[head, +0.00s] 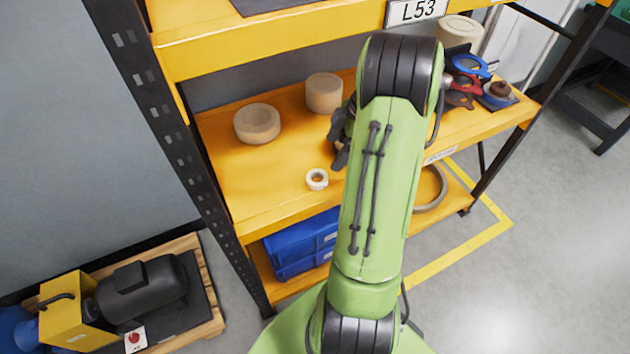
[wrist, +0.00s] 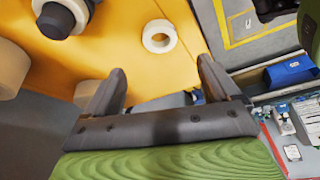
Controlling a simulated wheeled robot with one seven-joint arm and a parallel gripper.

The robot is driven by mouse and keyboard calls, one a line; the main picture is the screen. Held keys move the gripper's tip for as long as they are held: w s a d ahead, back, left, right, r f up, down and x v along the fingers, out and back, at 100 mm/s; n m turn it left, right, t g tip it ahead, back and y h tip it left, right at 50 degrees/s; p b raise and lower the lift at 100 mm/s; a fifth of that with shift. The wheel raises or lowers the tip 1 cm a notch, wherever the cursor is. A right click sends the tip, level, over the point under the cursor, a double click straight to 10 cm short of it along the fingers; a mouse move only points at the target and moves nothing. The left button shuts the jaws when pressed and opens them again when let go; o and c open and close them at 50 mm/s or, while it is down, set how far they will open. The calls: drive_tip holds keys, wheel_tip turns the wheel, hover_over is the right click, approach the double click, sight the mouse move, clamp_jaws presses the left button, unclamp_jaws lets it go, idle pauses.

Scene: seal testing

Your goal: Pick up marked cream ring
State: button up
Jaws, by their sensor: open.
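A small cream ring (head: 317,179) lies flat on the orange shelf (head: 225,180), near its front edge. It also shows in the wrist view (wrist: 159,36), beyond my fingertips and roughly centred between them. I cannot make out a mark on it. My gripper (wrist: 160,66) is open and empty, with its two dark fingers spread apart. In the head view, my gripper (head: 342,138) is partly hidden behind my green arm, above the shelf and just behind and right of the ring.
Two beige cylinders, one at the left (head: 257,123) and one at the back (head: 324,93), stand on the same shelf. Blue and dark red seals (head: 468,75) lie at its right. A yellow upper shelf (head: 290,40) hangs above. Blue bins (head: 300,245) sit below.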

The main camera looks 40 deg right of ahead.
sight(314, 182)
drive_tip(key=b+x, duration=0.3)
drive_tip(key=x, duration=0.8)
drive_tip(key=shift+d, duration=0.1)
drive_tip(key=shift+c, duration=0.2)
drive_tip(key=shift+r, duration=0.15)
drive_tip(key=c, duration=1.1)
